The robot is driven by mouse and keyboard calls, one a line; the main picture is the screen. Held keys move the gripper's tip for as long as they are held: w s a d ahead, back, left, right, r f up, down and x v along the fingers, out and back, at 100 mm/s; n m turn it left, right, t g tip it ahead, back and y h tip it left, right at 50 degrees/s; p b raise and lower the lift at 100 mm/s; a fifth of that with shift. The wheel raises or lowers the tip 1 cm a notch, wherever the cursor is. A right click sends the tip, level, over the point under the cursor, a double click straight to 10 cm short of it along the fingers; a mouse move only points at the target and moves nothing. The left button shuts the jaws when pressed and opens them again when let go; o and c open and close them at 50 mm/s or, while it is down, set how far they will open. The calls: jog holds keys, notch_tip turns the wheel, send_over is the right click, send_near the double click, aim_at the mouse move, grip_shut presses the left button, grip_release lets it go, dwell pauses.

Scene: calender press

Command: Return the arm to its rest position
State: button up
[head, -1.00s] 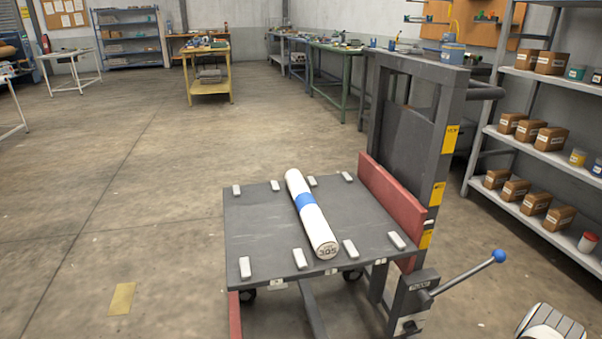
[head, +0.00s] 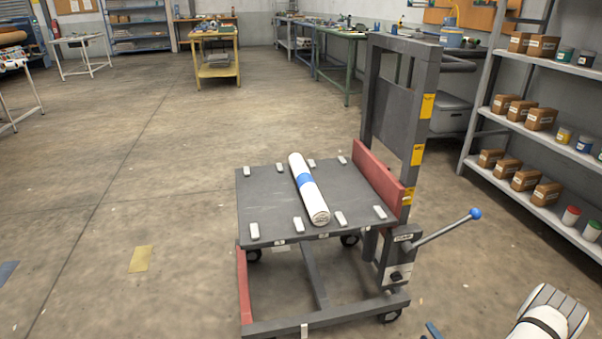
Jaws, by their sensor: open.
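Part of my arm shows in the lower right corner of the head view, as a white rounded link with a dark band and a ribbed grey cap. My gripper is not clearly visible; the frame's lower edge cuts off the rest of the arm. A small blue-grey piece (head: 432,330) shows at the bottom edge left of the link, and I cannot tell what it is. A white roll (head: 312,200) with a blue band lies on the dark platform (head: 262,196) of a lift cart, between small pale blocks. Nothing of mine touches it.
The lift cart's mast (head: 417,125) and its blue-knobbed lever (head: 445,228) stand left of my arm. A shelf rack (head: 540,205) with boxes and jars is at the right. A yellow floor patch (head: 140,258) lies on open floor at the left. Benches line the back.

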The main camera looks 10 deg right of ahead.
jog(key=w+a+r+n+g+y+p, duration=0.25)
jog(key=a+r+n, duration=0.2)
jog(key=r, duration=0.25)
jog(key=w+a+r+n+g+y+p, duration=0.1)
jog(key=w+a+r+n+y+p, duration=0.15)
jog(key=r+n+y, duration=0.4)
jog(key=w+a+r+n+g+p, duration=0.1)
jog(key=a+r+n+g+p, duration=0.2)
jog(key=r, duration=0.6)
jog(key=s+a+r+n+g+y+p, duration=0.2)
jog(key=a+r+n+g+p, duration=0.4)
jog(key=a+r+n, duration=0.8)
jog(key=s+a+r+n+g+h+p, duration=0.1)
jog(key=s+r+n+h+p, duration=0.3)
jog(key=r+n, duration=0.4)
jog(key=s+a+r+n+h+p, duration=0.3)
jog(key=s+r+n+p, duration=0.3)
jog(key=r, duration=0.9)
jog(key=s+a+r+n+g+h+p, duration=0.1)
jog(key=s+a+r+n+h+p, duration=0.2)
jog(key=r+n, duration=0.7)
jog(key=s+r+h+p, duration=0.1)
jog(key=s+h+p, duration=0.1)
jog(key=s+h, duration=0.1)
jog(key=shift+r+n+g, duration=0.3)
jog(key=shift+g, duration=0.05)
